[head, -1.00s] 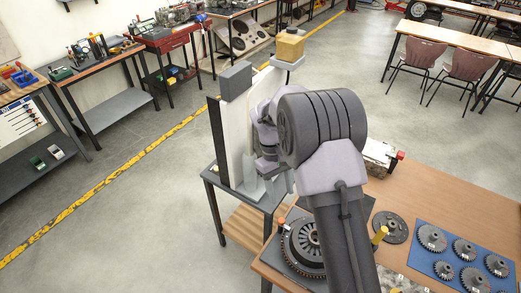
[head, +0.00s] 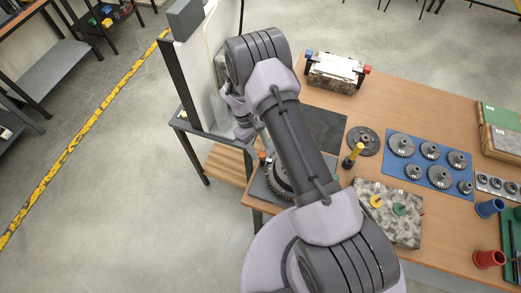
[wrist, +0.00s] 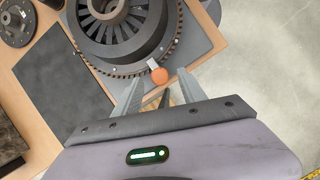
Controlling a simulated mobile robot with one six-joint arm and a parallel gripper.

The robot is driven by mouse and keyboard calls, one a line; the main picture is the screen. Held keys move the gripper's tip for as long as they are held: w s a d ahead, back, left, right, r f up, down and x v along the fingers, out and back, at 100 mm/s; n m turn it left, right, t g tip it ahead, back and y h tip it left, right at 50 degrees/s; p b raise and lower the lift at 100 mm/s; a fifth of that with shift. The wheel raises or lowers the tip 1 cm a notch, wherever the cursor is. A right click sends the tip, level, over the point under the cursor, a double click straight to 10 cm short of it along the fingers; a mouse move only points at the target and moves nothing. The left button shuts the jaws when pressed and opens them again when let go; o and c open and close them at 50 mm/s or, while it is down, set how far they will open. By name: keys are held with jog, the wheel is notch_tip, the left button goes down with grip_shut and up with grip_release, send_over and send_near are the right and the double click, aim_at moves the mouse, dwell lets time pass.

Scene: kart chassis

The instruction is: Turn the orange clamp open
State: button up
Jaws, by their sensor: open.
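The orange clamp shows in the wrist view as a round orange knob (wrist: 159,75) with a small pale tab at the rim of a dark toothed flywheel (wrist: 125,25). In the head view a small orange spot (head: 262,155) shows at the flywheel's left edge, and my arm covers much of the flywheel. My gripper (wrist: 160,84) is open, its two fingers pointing toward the knob, one on each side in the picture. I cannot tell whether either finger touches it. In the head view the fingers are hard to make out.
The flywheel sits on a grey plate (wrist: 203,38) on the wooden table (head: 441,100). A dark mat (head: 322,125), a clutch disc (head: 363,141) and a yellow-handled tool (head: 353,155) lie nearby. A blue mat (head: 461,187) holds several gears. A tall white panel (head: 202,85) stands behind my arm.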

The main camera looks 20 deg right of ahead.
jog(key=shift+s+d+f, duration=0.15)
jog(key=shift+s+f, duration=0.05)
jog(key=shift+f, duration=0.5)
grip_shut()
